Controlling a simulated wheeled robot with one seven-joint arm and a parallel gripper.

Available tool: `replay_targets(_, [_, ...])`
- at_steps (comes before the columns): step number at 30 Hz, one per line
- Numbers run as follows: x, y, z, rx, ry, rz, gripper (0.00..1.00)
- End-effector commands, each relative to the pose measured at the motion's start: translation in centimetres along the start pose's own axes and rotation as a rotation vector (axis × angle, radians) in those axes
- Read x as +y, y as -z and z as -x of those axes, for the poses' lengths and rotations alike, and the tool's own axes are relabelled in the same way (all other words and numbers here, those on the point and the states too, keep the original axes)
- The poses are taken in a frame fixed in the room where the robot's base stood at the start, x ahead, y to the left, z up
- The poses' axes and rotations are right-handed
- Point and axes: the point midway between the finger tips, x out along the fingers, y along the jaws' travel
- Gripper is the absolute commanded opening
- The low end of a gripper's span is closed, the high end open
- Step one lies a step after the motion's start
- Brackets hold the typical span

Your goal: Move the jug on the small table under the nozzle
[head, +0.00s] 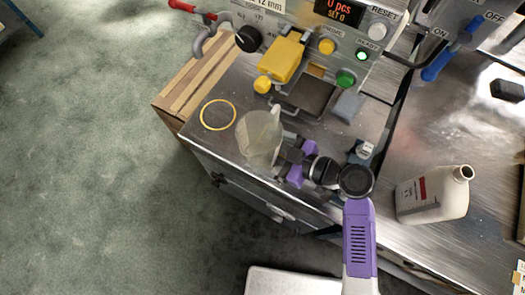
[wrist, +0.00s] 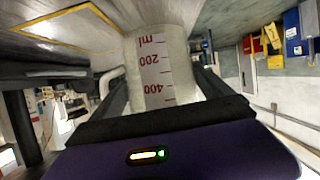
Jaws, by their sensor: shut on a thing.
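The clear measuring jug (head: 258,135) is over the near part of the small metal table (head: 205,145), right of and slightly below the yellow ring (head: 218,101) marked on its top. My gripper (head: 280,150) reaches in from the right and is shut on the jug. In the wrist view the jug (wrist: 160,70) sits between my fingers, with red marks reading upside down. I cannot tell whether its base touches the table. A grey curved pipe (head: 198,46) with a red handle is at the upper left, likely the nozzle; its outlet is unclear.
A machine panel with yellow (head: 283,58) and green parts stands behind the jug. A white bottle (head: 432,197) stands on the larger metal bench (head: 440,130) to the right. A wooden pallet-like block (head: 195,80) is behind the table. The floor at left is clear.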

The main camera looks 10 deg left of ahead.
Motion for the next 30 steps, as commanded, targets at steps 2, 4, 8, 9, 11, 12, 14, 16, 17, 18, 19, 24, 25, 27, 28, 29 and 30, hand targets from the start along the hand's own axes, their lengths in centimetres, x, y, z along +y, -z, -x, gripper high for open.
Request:
replay_targets(2, [0.8, 0.2, 0.0, 0.002, -0.002, 0.003, 0.46])
replay_targets(4, [1.2, 0.1, 0.0, 0.002, -0.001, 0.002, 0.46])
replay_targets(8, [2.2, 0.1, 0.0, 0.002, -0.002, 0.003, 0.46])
replay_targets(9, [2.5, 0.1, 0.0, 0.002, -0.002, 0.003, 0.46])
replay_targets(11, [2.9, 0.0, 0.0, 0.002, -0.002, 0.002, 0.46])
replay_targets(12, [3.2, 0.0, 0.0, 0.002, -0.002, 0.002, 0.46])
replay_targets(14, [3.6, 0.0, 0.0, 0.002, -0.002, 0.002, 0.46])
replay_targets(16, [4.1, 0.0, 0.0, 0.001, -0.001, 0.001, 0.46])
replay_targets(17, [4.3, -0.1, 0.0, 0.001, -0.002, 0.001, 0.46])
replay_targets(18, [4.7, -0.1, 0.0, 0.002, -0.002, 0.001, 0.46])
replay_targets(19, [4.9, 0.0, 0.0, 0.002, -0.003, 0.002, 0.46])
replay_targets(24, [6.1, -0.1, -0.1, 0.001, -0.002, 0.002, 0.46])
replay_targets(25, [6.3, -0.1, -0.1, 0.001, -0.002, 0.002, 0.46])
replay_targets(27, [6.7, -0.2, -0.1, 0.001, -0.001, 0.002, 0.46])
replay_targets(28, [6.9, -0.2, -0.1, 0.001, -0.001, 0.002, 0.46])
replay_targets(29, [7.0, -0.2, -0.1, 0.001, -0.001, 0.002, 0.46])
replay_targets(30, [7.2, -0.2, -0.1, 0.002, -0.001, 0.002, 0.46])
